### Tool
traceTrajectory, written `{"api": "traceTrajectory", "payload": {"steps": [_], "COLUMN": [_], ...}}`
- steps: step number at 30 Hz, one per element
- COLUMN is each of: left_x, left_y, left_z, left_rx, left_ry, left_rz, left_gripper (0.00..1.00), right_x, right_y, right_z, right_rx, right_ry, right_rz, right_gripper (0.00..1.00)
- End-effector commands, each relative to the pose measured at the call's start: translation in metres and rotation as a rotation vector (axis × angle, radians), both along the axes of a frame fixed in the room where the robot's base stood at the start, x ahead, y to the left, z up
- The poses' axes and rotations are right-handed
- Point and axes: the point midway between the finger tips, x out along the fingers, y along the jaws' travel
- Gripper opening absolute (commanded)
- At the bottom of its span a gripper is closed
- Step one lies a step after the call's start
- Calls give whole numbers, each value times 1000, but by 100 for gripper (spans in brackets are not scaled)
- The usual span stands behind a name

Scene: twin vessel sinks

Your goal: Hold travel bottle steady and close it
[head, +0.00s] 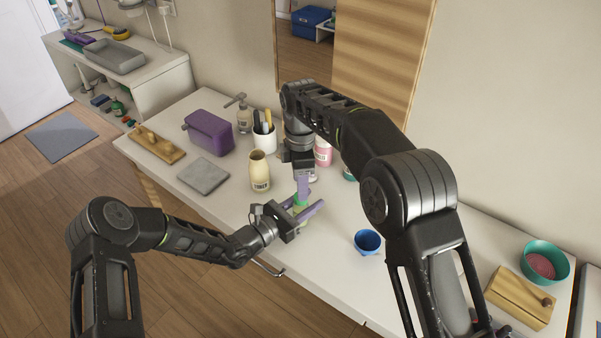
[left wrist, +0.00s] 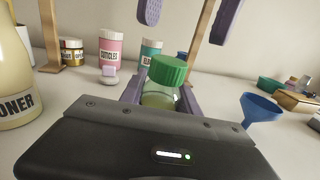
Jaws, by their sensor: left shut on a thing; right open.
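The travel bottle (left wrist: 158,100) is a small clear bottle with greenish contents. It stands upright between the purple fingers of my left gripper (left wrist: 162,96), which is shut on it. A ribbed green cap (left wrist: 168,69) sits on its top; I cannot tell how tightly. In the head view the left gripper (head: 301,209) holds the bottle over the front of the counter, with only a bit of green (head: 300,199) showing. My right gripper (head: 304,186) is above the bottle, pointing down. Its two purple fingers (left wrist: 190,14) are open, apart from the cap and empty.
A cream bottle (head: 259,172) stands close left of the left gripper. A blue funnel (head: 367,241) is to the right. The counter (head: 335,215) is clear between bottle and funnel.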

Motion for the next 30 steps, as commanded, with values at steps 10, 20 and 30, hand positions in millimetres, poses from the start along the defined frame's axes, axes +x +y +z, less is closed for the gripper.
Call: {"api": "traceTrajectory", "payload": {"steps": [10,20,30], "left_x": [0,0,0], "left_y": [0,0,0], "left_z": [0,0,0], "left_rx": [0,0,0], "left_ry": [0,0,0], "left_rz": [0,0,0], "left_gripper": [0,0,0], "right_x": [0,0,0], "right_y": [0,0,0], "right_z": [-40,-43,-43], "right_rx": [-1,-1,-1], "right_ry": [1,0,0], "right_rz": [-1,-1,-1], "right_gripper": [50,50,22]}}
